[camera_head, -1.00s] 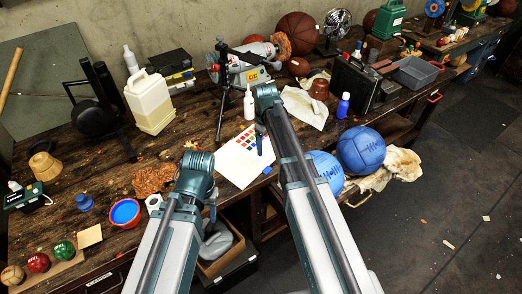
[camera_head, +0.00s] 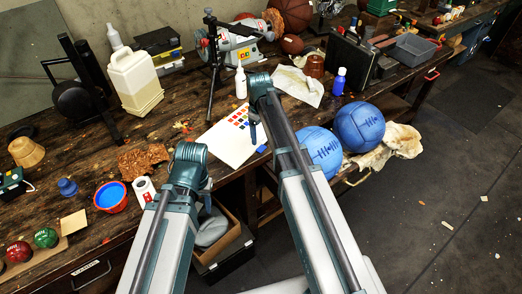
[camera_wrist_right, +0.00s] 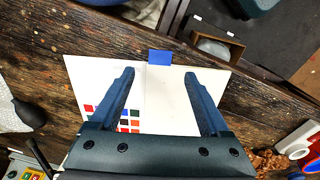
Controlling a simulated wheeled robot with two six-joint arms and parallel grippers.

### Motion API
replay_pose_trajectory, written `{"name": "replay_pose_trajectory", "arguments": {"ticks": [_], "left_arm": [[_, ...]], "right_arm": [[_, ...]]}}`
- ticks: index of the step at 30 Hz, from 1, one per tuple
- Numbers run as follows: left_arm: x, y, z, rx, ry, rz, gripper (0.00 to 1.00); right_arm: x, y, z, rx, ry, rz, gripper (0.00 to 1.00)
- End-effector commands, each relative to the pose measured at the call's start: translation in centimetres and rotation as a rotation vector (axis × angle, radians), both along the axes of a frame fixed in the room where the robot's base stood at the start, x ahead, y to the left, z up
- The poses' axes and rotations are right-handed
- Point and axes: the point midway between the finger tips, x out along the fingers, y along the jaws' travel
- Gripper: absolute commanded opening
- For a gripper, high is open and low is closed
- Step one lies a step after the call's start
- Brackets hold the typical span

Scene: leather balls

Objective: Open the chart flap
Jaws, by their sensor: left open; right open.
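The chart (camera_head: 228,147) is a white sheet with rows of coloured squares, lying on the wooden bench near its front edge. It also shows in the right wrist view (camera_wrist_right: 168,112), with a faint fold line and a blue tab (camera_wrist_right: 160,57) at its edge. The blue tab also shows in the head view (camera_head: 262,149). My right gripper (camera_wrist_right: 159,80) is open and empty above the chart, its fingertips on either side of the tab and short of it. My left gripper (camera_head: 209,203) is open by the bench's front edge, left of the chart, mostly hidden by my arm.
A white bottle (camera_head: 241,83) and a black tripod (camera_head: 217,60) stand behind the chart. Two blue balls (camera_head: 359,128) lie to its right. A red-rimmed blue bowl (camera_head: 110,196) and a paper roll (camera_head: 144,190) are at left. An open box (camera_head: 222,238) sits below the edge.

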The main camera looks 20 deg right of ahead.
Motion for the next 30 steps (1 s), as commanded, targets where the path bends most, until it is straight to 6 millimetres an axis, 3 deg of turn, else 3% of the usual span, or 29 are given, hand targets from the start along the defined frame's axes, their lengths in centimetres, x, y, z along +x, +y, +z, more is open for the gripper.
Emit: {"name": "replay_pose_trajectory", "arguments": {"ticks": [1,12,24,30], "left_arm": [[0.0,0.0,-1.5,0.0,0.0,0.0,0.5],[0.0,0.0,-5.9,0.0,0.0,0.0,0.5],[0.0,0.0,-6.3,0.0,0.0,0.0,0.5],[0.0,0.0,-6.3,0.0,0.0,0.0,0.5]], "right_arm": [[0.0,0.0,-1.5,0.0,0.0,0.0,0.8],[0.1,-0.2,-5.9,0.0,0.0,0.0,0.8],[0.1,-0.2,-6.3,0.0,0.0,0.0,0.8],[0.1,-0.2,-6.3,0.0,0.0,0.0,0.44]]}}
